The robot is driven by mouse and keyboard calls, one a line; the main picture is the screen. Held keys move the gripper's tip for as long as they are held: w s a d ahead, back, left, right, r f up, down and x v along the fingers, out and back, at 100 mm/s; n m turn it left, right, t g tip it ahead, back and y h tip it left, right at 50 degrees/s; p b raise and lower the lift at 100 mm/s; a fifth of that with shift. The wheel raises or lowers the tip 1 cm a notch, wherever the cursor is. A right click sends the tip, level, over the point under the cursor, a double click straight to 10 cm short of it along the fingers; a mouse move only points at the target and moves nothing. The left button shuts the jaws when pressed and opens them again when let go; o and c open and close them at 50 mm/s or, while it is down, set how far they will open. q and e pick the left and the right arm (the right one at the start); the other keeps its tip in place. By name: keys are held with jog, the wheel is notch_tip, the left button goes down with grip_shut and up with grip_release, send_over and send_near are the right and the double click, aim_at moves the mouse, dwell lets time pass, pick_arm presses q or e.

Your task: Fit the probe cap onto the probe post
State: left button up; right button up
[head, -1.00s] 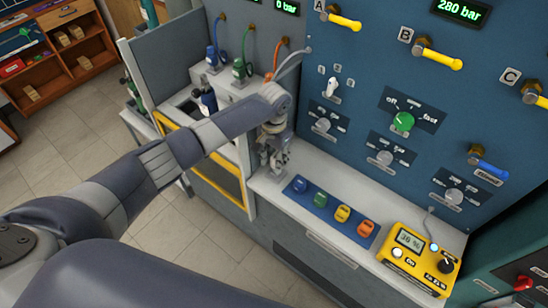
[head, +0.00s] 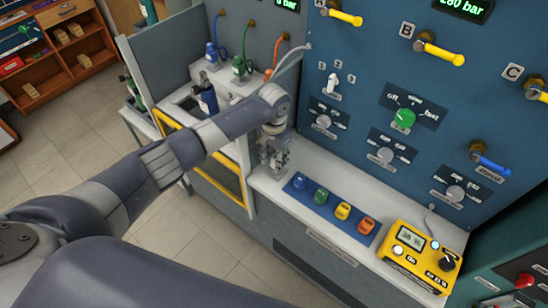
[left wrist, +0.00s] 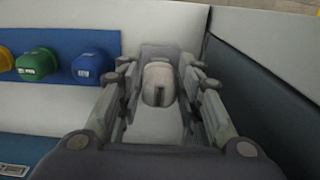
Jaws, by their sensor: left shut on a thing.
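My left gripper (head: 276,168) points down over the left end of the white bench ledge, left of the row of coloured caps. In the left wrist view its two fingers (left wrist: 160,90) are shut on a pale, rounded piece (left wrist: 158,78) with a dark slot, which looks like the probe cap. In the head view the gripper hides this piece. I cannot make out the probe post, or whether the held piece touches anything. My right gripper is not in view.
A blue strip (head: 328,210) carries blue, green, yellow and orange caps. A yellow meter (head: 420,256) stands right of it. The blue panel (head: 370,85) with knobs and levers rises behind the ledge. A grey hose (head: 293,62) arches beside my left arm.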

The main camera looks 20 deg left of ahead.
pick_arm(q)
jog(key=shift+f+b, duration=0.4)
jog(key=shift+f, duration=0.5)
jog(key=o, duration=1.2)
jog(key=shift+o, duration=0.2)
jog(key=shift+r, duration=0.3)
notch_tip(320, 180, up, 11)
jog(key=shift+r, duration=0.2)
